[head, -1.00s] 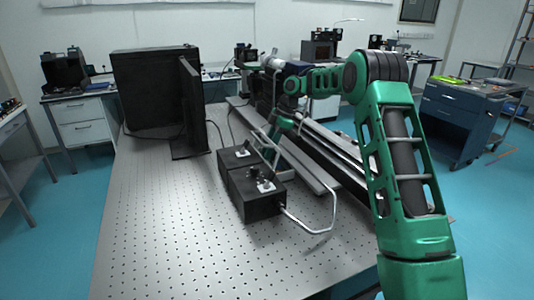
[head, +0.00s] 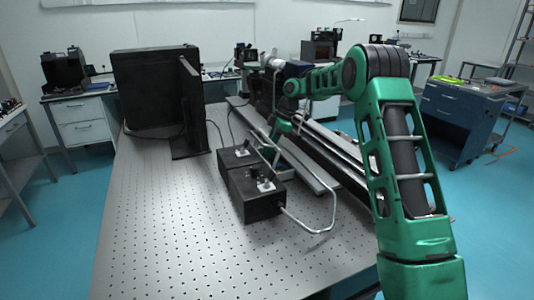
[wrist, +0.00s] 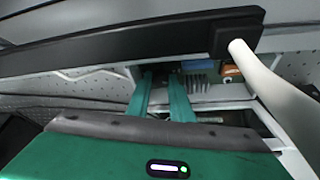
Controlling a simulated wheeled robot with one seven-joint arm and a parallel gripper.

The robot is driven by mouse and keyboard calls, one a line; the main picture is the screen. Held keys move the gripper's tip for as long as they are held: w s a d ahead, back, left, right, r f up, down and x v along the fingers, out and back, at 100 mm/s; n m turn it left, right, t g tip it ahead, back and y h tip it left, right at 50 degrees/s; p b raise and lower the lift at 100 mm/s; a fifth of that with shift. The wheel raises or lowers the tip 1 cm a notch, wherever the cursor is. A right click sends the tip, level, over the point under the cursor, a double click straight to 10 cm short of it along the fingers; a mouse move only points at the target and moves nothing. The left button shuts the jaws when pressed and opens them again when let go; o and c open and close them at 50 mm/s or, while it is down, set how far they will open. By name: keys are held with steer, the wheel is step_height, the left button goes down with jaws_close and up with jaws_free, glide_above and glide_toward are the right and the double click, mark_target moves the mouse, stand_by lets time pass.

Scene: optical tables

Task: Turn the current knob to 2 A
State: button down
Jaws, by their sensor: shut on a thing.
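My gripper (wrist: 162,88) shows in the wrist view as two green fingers reaching forward under a long black bar. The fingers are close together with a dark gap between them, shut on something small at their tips. The current knob cannot be made out; the tips and the bar's shadow hide that spot, so its setting cannot be read.
The near black box (head: 257,198) and the far black box (head: 238,160) have small fittings on top. In the wrist view a white tube (wrist: 270,85) lies close at right. The table's front left is clear.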

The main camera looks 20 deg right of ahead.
steer(key=m+t, duration=0.1)
steer(key=m, duration=0.3)
steer(key=shift+r+t+h, duration=0.1)
steer(key=shift+t+h, duration=0.2)
steer(key=shift+t, duration=0.1)
steer(key=shift+m+t, duration=0.3)
steer(key=shift+m, duration=0.8)
steer(key=c, duration=1.8)
jaws_free()
steer(key=shift+c, duration=0.2)
steer(key=v, duration=1)
steer(key=shift+r, duration=0.4)
